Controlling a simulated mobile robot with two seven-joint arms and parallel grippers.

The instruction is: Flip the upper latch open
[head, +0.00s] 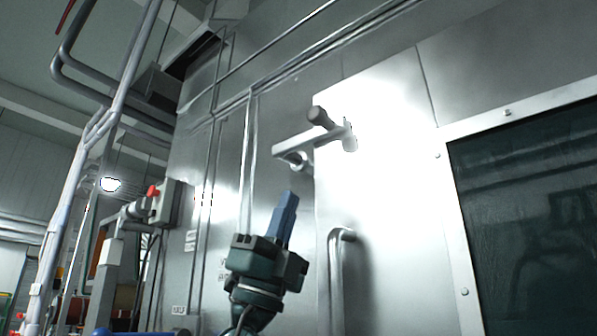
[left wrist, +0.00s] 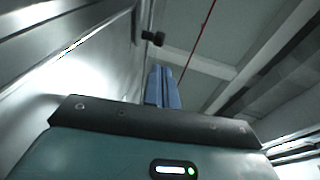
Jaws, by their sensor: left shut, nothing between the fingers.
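The upper latch (head: 312,142) is a pale metal bar with a dark round knob (head: 319,117), mounted near the left edge of a bright steel door panel (head: 385,150). My left gripper (head: 286,200) points up just below the latch's left end, with its blue fingers shut and empty. A gap shows between the fingertips and the latch. In the left wrist view the blue fingers (left wrist: 162,88) are together, and the dark knob (left wrist: 153,38) shows beyond their tips. My right gripper is not in view.
A vertical door handle (head: 336,275) stands below the latch, right of my left gripper. A dark window (head: 530,210) in a pale frame is at the right. Thin pipes (head: 247,160) run up the wall behind. A box with a red knob (head: 165,200) is at the left.

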